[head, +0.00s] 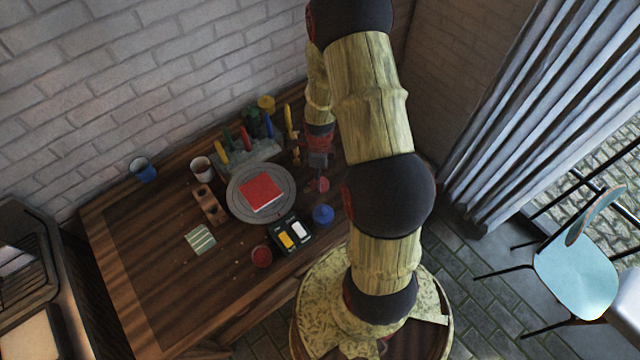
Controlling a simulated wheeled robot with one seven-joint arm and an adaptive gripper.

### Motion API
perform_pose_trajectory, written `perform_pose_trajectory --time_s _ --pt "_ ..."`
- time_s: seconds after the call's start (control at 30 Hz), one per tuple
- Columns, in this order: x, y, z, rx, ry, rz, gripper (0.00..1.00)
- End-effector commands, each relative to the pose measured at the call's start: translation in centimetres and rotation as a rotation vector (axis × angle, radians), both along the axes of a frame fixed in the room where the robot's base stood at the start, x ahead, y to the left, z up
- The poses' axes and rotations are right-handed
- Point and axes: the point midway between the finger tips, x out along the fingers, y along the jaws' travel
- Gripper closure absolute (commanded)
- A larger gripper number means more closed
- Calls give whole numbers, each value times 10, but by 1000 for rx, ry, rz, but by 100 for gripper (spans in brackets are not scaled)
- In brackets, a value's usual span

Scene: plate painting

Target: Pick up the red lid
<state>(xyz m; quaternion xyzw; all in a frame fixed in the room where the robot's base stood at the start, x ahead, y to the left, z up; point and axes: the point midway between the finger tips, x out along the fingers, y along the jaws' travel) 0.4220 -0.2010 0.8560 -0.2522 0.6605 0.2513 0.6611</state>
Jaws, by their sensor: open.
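A small red piece (323,184), which looks like the red lid, is on the right side of the wooden table, at the tip of my gripper. My gripper (318,182) points down over this spot and is open. The fingers are small and dark here, so I cannot tell whether they touch the red piece or stand around it. A round red pot (262,256) stands near the table's front edge, apart from my gripper.
A blue pot (323,214) stands just in front of my gripper, beside a black paint tray (291,236). A grey round plate (236,208) bears a red square. A rack (235,160) with several coloured upright items is behind. The table's left is mostly clear.

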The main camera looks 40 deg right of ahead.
Motion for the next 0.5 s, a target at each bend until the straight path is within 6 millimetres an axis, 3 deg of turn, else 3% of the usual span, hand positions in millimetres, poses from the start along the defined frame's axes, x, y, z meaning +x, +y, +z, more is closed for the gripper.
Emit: perform_pose_trajectory --time_s 0.2,0.5 --pt "1 -3 -32 2 3 0 35" --pt "1 -4 -37 1 1 1 35"
